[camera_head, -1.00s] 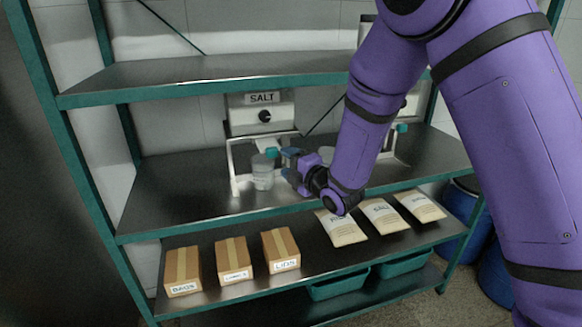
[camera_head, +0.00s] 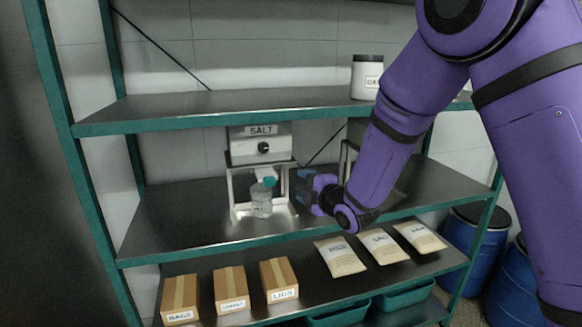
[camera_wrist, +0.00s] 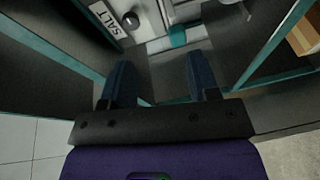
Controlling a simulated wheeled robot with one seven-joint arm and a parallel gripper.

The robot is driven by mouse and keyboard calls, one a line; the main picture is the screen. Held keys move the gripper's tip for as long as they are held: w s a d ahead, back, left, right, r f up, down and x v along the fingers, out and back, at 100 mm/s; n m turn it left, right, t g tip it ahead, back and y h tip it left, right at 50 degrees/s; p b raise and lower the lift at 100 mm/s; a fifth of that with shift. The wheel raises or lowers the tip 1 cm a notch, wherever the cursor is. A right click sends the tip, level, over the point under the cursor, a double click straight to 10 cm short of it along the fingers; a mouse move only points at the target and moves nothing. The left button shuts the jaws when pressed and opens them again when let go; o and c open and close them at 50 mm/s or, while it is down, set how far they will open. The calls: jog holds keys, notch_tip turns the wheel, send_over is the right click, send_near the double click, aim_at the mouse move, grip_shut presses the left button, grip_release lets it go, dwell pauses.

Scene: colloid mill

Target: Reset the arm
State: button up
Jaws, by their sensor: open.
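My purple arm reaches in from the right in the head view. My gripper (camera_head: 308,190) is at the middle shelf, just right of the salt dispenser (camera_head: 260,150) and apart from it. In the wrist view my gripper (camera_wrist: 163,85) shows two dark blue fingers spread apart, with nothing between them. The teal tip also shows in the wrist view (camera_wrist: 177,38), beyond the fingers.
The middle shelf (camera_head: 185,215) is bare left of the dispenser. Cardboard boxes (camera_head: 230,288) and paper packets (camera_head: 340,256) lie on the shelf below. A white tub (camera_head: 366,77) stands on the upper shelf (camera_head: 240,106). Blue barrels (camera_head: 470,240) stand at right.

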jog(key=s+d+r+m+g+h, duration=0.2)
jog(key=s+d+r+m+h, duration=0.2)
jog(key=s+d+r+m, duration=0.4)
jog(key=s+d+r+m+g+h, duration=0.1)
jog(key=s+d+r+m+h, duration=0.3)
jog(key=d, duration=0.7)
jog(key=s+d+m+g, duration=0.2)
jog(key=s+m, duration=0.1)
jog(key=s, duration=0.5)
jog(key=s+d+r+m+g+h, duration=0.1)
jog(key=s+d+m+g, duration=0.1)
jog(key=s, duration=0.7)
jog(key=s+d+r+m+g, duration=0.1)
jog(key=s+d+m, duration=0.2)
jog(key=s+m, duration=0.3)
jog(key=s, duration=0.2)
jog(key=shift+s+d+r+g+h, duration=0.15)
jog(key=shift+s+r+g+h, duration=0.15)
jog(key=shift+s+g, duration=0.1)
